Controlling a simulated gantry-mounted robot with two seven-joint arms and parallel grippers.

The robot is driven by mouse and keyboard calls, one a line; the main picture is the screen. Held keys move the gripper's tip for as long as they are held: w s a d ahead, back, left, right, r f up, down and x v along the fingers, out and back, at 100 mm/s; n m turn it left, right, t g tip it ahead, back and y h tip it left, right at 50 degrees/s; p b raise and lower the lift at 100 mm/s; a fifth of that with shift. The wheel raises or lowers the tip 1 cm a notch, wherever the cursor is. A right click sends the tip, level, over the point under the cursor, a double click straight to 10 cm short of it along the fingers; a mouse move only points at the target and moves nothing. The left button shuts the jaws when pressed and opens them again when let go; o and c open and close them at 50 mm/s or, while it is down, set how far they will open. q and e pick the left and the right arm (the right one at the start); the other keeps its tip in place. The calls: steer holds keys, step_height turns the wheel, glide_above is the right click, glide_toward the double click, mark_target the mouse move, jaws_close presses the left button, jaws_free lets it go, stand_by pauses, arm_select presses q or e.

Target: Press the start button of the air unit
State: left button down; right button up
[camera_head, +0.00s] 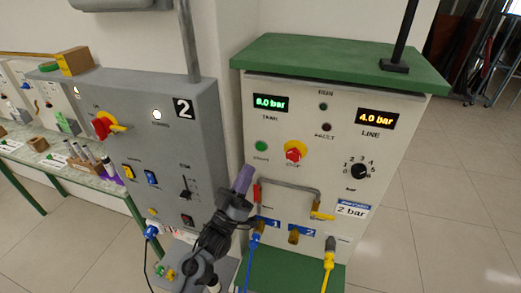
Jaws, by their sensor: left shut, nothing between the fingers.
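The air unit (230,170) is a pale cabinet with a green top, seen in the head view right of centre. Its green start button (261,146) is on the upper left of the front panel, beside a red stop knob (294,153) on a yellow base. My left gripper (243,178) has purple fingertips, shut and empty. It points up from below, below and left of the green button and apart from it in the picture. The exact gap in depth is hard to tell. The button is not covered. My right gripper is not in view.
The air unit has a tank display (267,103), a line display (377,119), a dial (360,171), a grey pipe handle (290,185) and blue and yellow hoses (328,265). A grey control box (205,130) marked 2 stands close on the left. Open floor is at right.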

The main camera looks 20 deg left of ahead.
mark_target(261, 147)
arm_select(q)
steer(key=w+b, duration=0.3)
steer(key=w, duration=0.4)
steer(key=shift+a+b, duration=0.1)
steer(key=shift+b, duration=0.25)
steer(key=shift+s, duration=0.1)
stand_by(0.4)
stand_by(0.7)
stand_by(0.7)
steer(key=shift+w+b, duration=0.3)
steer(key=shift+w, duration=0.15)
